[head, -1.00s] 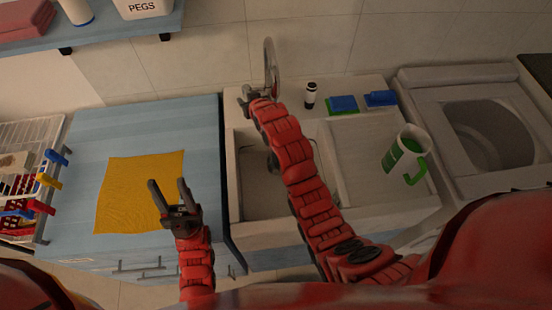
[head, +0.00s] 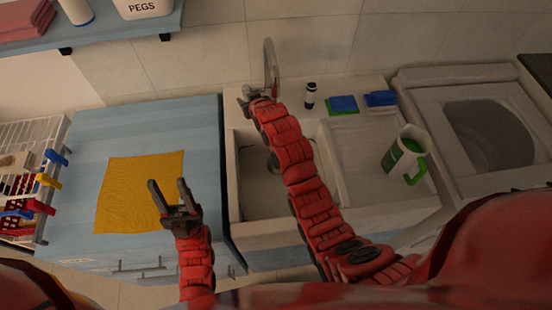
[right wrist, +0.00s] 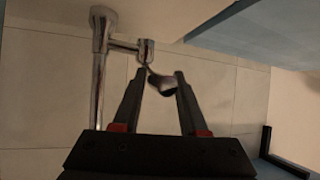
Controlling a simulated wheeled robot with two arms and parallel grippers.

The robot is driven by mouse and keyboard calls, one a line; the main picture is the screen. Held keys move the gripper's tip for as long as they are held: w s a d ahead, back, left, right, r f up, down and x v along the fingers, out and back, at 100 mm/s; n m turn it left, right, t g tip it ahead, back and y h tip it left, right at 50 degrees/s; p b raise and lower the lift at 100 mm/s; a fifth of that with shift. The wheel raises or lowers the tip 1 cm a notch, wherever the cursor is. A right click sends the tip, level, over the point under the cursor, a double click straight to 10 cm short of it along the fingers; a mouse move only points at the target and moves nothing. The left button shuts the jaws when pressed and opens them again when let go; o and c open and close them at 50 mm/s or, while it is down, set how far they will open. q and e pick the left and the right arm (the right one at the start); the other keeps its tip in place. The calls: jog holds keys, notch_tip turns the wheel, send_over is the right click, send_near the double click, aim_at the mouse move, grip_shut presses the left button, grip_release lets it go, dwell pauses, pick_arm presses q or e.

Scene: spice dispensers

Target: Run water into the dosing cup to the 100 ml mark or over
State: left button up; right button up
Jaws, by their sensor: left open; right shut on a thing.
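The chrome tap (head: 269,60) stands at the back of the sink (head: 236,190). My right gripper (head: 250,92) is at the tap. In the right wrist view, my right gripper (right wrist: 161,78) is shut on the tap's lever (right wrist: 162,86), with a finger on each side. No water stream is visible. A white and green jug-like container (head: 405,153) with a green handle stands right of the basin; I cannot tell whether it is the dosing cup. My right arm hides part of the basin. My left gripper (head: 170,192) is open and empty above the blue counter.
A yellow cloth (head: 135,190) lies on the blue counter (head: 95,140). A rack with coloured pegs (head: 40,180) is at the left. A washing machine (head: 420,85) stands at the right.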

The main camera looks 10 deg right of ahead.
jog(key=shift+a, duration=0.1)
jog(key=shift+s+f+b, duration=0.15)
jog(key=shift+f+b, duration=0.2)
jog(key=shift+b, duration=0.05)
jog(key=shift+f, duration=0.15)
jog(key=shift+s+f+b, duration=0.25)
jog(key=shift+f+b, duration=0.25)
jog(key=shift+b, duration=0.05)
jog(key=o, duration=0.9)
jog(key=shift+r, duration=0.1)
jog(key=shift+o, duration=0.2)
